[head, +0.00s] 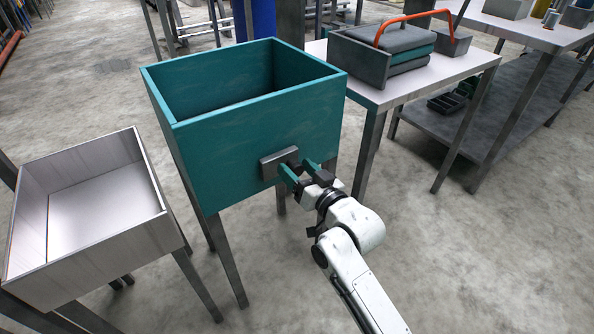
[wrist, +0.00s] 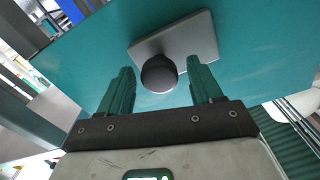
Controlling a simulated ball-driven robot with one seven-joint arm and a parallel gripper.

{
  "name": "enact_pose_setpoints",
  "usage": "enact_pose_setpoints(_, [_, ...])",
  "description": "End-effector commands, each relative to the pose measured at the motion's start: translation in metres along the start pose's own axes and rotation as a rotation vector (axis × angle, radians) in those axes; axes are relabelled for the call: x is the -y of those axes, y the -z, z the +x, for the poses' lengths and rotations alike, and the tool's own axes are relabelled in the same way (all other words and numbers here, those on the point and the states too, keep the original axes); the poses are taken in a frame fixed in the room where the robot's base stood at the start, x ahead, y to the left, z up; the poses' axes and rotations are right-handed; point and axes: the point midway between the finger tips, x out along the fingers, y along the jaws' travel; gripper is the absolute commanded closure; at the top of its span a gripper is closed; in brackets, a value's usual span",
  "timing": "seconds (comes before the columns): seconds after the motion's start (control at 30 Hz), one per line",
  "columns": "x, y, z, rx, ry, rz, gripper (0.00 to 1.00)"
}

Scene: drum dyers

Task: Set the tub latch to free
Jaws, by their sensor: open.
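The teal tub (head: 245,121) stands on dark metal legs, open at the top and empty as far as I can see. Its latch is a grey plate (head: 272,163) on the tub's front wall, with a round dark knob, seen in the wrist view (wrist: 159,74). My gripper (head: 297,168) is open in front of this wall, its two teal fingers pointing at the plate. In the wrist view the knob shows between the fingers, with a gap on each side. No setting marks can be read on the plate.
A pale metal tray on legs (head: 150,222) stands to the left. To the right is a table (head: 372,98) with a grey holder of stacked pads and an orange handle. A long workbench (head: 520,32) is farther right. The floor in front is clear.

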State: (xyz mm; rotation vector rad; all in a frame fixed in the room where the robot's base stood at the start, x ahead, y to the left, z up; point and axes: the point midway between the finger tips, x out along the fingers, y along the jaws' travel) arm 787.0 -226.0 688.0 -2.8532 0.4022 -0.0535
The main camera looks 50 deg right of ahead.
Motion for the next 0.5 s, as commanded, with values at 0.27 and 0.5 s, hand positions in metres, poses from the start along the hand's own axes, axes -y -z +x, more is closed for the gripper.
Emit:
enact_pose_setpoints(0.27, [0.0002, 0.0002, 0.0070, 0.000, 0.000, 0.000, 0.35])
enact_pose_setpoints(0.5, [0.0002, 0.0002, 0.0067, 0.001, 0.000, 0.000, 0.46])
